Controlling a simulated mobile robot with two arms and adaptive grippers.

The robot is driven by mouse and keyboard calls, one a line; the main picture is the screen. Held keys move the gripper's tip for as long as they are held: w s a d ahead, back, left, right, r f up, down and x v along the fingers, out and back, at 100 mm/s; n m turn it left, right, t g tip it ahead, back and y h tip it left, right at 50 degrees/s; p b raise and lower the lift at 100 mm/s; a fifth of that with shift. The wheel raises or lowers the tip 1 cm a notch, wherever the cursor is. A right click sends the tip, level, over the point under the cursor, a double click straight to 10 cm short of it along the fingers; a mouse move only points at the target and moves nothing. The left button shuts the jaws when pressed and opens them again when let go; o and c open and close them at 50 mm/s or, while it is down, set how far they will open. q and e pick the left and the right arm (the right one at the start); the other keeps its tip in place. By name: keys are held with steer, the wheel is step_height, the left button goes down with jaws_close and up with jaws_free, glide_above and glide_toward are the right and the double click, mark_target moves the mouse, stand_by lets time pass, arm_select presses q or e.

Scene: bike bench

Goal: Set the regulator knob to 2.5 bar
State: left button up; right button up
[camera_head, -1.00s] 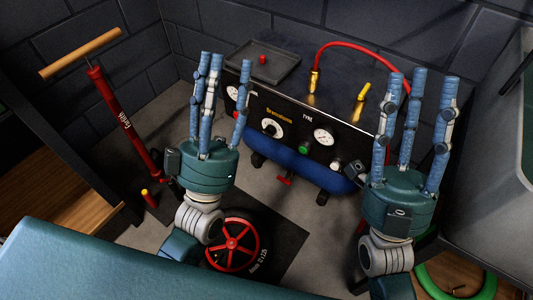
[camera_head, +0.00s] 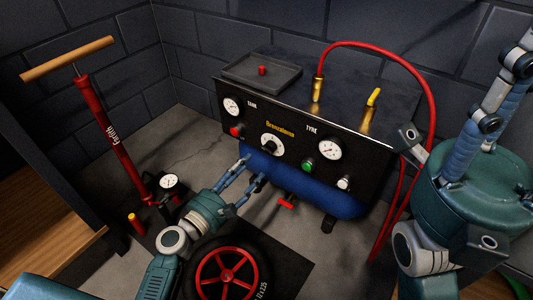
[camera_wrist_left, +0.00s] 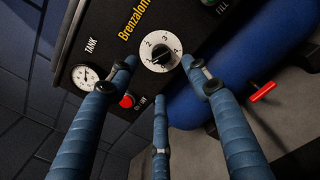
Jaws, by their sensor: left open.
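The regulator knob (camera_head: 272,145) is a black knob on a round white numbered dial, on the black front panel of the compressor (camera_head: 300,125). In the left wrist view the knob (camera_wrist_left: 161,54) is beyond the fingertips, with numbers 1 to 4 around it; I cannot read its setting surely. My left gripper (camera_head: 246,172) is open and empty, its fingers pointing at the panel just below and left of the knob, apart from it. The fingers also spread around the dial in the left wrist view (camera_wrist_left: 165,85). My right gripper (camera_head: 500,95) is at the right, partly cut off.
The tank gauge (camera_head: 231,106) and red button (camera_head: 236,131) are left of the knob. The green button (camera_head: 308,165) and tyre gauge (camera_head: 330,149) are right. A red hose (camera_head: 428,85) loops at right. A red pump (camera_head: 110,130) stands left; a red-spoked wheel (camera_head: 227,272) is below.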

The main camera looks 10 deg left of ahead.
mark_target(267, 150)
arm_select(q)
steer(key=b+x, duration=0.1)
steer(key=x, duration=0.8)
steer(key=shift+w, duration=0.1)
steer(key=shift+c, duration=0.5)
steer(key=c, duration=1)
